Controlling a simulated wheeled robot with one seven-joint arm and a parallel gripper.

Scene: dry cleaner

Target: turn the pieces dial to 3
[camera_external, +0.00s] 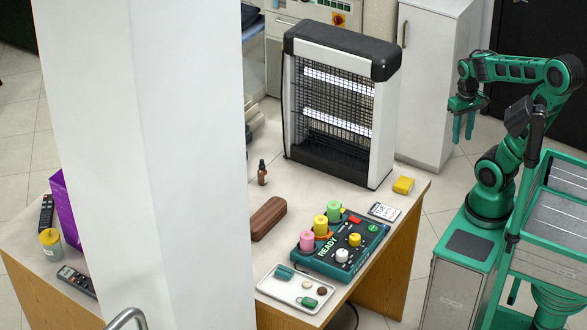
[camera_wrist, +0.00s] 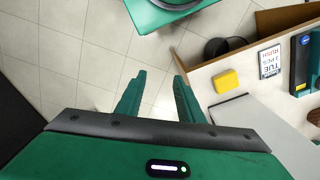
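A dark teal control panel (camera_external: 322,262) marked READY lies on the counter. It carries a white knob (camera_external: 342,255) and a yellow knob (camera_external: 354,240); I cannot read which one is the pieces dial or its setting. Pink, yellow and green cylinders stand along its left and back side. In the wrist view only an edge of the panel (camera_wrist: 301,66) shows at far right. My gripper (camera_external: 463,130) hangs over the floor, right of the counter and apart from the panel. Its two fingers (camera_wrist: 158,88) are spread with nothing between them.
A card (camera_wrist: 270,62) reading TUE and RUSH and a yellow block (camera_wrist: 226,81) lie at the counter's right end. A metal tray (camera_external: 293,294), a brown case (camera_external: 268,218) and a tall heater (camera_external: 338,105) surround the panel. A white pillar (camera_external: 150,160) hides part of the counter.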

